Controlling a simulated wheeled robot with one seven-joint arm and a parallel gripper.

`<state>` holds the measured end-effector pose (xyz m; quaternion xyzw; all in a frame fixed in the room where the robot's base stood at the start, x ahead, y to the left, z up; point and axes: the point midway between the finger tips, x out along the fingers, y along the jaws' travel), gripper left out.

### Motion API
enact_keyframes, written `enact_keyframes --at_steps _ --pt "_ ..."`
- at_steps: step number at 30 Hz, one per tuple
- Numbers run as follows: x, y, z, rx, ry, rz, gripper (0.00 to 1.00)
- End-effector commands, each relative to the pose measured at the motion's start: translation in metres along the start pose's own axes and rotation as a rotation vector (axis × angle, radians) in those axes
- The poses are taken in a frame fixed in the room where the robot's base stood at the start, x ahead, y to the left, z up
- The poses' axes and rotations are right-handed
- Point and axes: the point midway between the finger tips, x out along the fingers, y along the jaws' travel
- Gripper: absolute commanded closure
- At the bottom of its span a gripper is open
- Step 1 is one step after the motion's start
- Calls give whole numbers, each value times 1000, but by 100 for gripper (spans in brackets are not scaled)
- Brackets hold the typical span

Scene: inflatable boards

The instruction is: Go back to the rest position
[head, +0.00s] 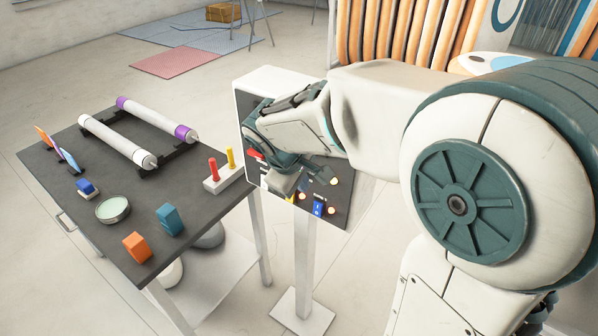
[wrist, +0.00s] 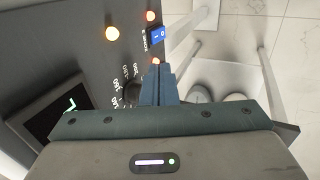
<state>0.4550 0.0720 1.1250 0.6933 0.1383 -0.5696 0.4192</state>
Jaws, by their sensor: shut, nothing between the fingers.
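My gripper (wrist: 158,85) is shut and empty, with its fingers pressed together in the wrist view. In the head view my arm reaches forward to a control panel (head: 243,110) on a white post, and the gripper is in front of the panel's face. A blue switch (head: 319,207) and several lit orange lamps show low on the panel. In the wrist view the blue switch (wrist: 157,35) lies just beyond the fingertips, beside lit lamps (wrist: 111,33). A dark screen (wrist: 62,110) with a green line is at the left. I cannot tell whether the fingertips touch the panel.
A dark table (head: 150,215) stands left of the panel, with white rollers (head: 118,142), a peg block (head: 222,180), an orange block (head: 137,247), a teal block (head: 170,220) and a round dish (head: 112,208). Boards (head: 400,35) stand behind my arm.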

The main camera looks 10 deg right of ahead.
Motion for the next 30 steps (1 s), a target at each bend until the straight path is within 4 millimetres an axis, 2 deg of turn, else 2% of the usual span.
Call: enact_keyframes --at_steps 5,8,14,18,21,25,30 --pt "0 0 2 7 0 -2 100" --pt "-5 2 15 57 3 -13 100" --pt "-24 -6 75 317 22 -88 100" --pt "-36 -22 118 537 50 -157 100" --pt "-43 -35 139 669 74 -202 100" --pt "-48 -49 156 794 100 -245 100" --pt "-50 -58 164 863 115 -272 100"
